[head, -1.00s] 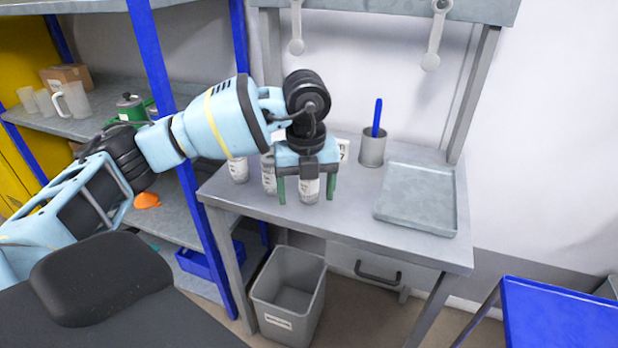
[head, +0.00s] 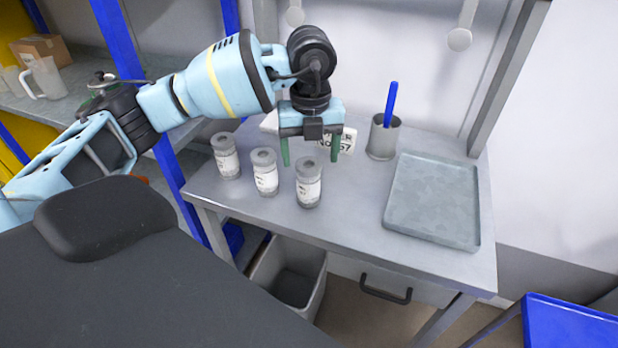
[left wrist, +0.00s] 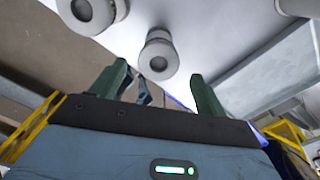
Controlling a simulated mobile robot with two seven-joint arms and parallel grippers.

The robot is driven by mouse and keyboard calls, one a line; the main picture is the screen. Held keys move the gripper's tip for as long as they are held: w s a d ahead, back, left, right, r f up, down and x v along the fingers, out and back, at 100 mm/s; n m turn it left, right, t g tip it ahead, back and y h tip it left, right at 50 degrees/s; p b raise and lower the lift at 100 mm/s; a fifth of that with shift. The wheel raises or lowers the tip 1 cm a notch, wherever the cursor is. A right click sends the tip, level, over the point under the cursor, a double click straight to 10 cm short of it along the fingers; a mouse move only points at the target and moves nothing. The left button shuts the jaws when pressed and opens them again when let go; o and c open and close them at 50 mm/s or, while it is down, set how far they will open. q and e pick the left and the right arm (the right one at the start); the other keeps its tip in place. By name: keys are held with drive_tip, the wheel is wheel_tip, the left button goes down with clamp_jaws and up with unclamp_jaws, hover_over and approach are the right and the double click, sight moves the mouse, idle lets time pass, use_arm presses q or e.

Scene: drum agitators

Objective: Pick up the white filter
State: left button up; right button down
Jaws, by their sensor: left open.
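I cannot tell which is the white filter. My left gripper (head: 310,161) is open and empty, its green fingers pointing down above and slightly behind the right canister, clear of it. In the left wrist view one canister (left wrist: 158,55) shows beyond the open fingers (left wrist: 158,72), and another (left wrist: 92,12) is cut by the top edge. My right gripper is not in view.
A grey cup (head: 383,140) with a blue handle and an empty grey tray (head: 432,200) are on the right of the workbench (head: 345,225). A grey bin (head: 300,288) is below.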

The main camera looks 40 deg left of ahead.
sight(309, 178)
use_arm(q)
drive_tip(key=shift+w+a+f, duration=0.1)
drive_tip(key=shift+a+f, duration=0.05)
drive_tip(key=shift+f, duration=1.85)
drive_tip(key=shift+a+f, duration=0.1)
drive_tip(key=shift+f, duration=1.85)
drive_tip(key=shift+c, duration=0.4)
drive_tip(key=c, duration=1)
